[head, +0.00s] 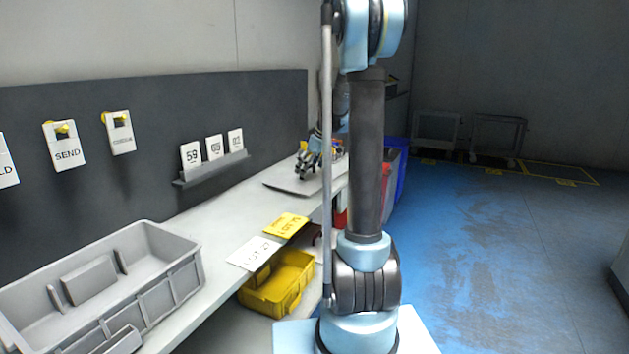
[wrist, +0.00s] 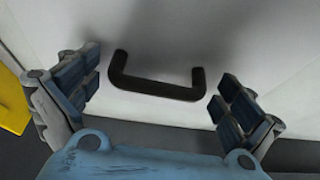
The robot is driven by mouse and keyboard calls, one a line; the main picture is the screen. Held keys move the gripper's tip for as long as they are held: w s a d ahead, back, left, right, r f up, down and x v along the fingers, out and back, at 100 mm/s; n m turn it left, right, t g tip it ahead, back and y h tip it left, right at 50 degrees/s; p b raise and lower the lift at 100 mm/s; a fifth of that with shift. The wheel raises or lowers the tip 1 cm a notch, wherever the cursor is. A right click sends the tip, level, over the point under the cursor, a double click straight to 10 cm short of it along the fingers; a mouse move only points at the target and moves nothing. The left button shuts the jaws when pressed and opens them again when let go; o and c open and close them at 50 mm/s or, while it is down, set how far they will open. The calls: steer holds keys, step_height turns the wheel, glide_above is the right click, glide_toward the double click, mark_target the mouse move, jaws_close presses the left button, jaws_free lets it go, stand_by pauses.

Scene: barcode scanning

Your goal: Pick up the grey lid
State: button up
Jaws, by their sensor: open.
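The grey lid (head: 284,182) lies flat on the far part of the workbench in the head view. Its light surface fills most of the wrist view (wrist: 245,45). A dark bar handle (wrist: 155,88) stands up from it. My gripper (wrist: 158,82) is open, with one blue-padded finger at each end of the handle and nothing held. In the head view my gripper (head: 307,168) is low over the lid. Whether the fingers touch the lid or handle cannot be told.
A grey tote (head: 175,240) stands at the near left of the bench (head: 215,212). Yellow and white cards (head: 286,225) lie at the bench edge above a yellow bin (head: 283,285). A rack of number cards (head: 213,167) is on the wall panel. The blue floor at right is clear.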

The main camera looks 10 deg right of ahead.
steer(key=c, duration=1)
steer(key=shift+c, duration=0.2)
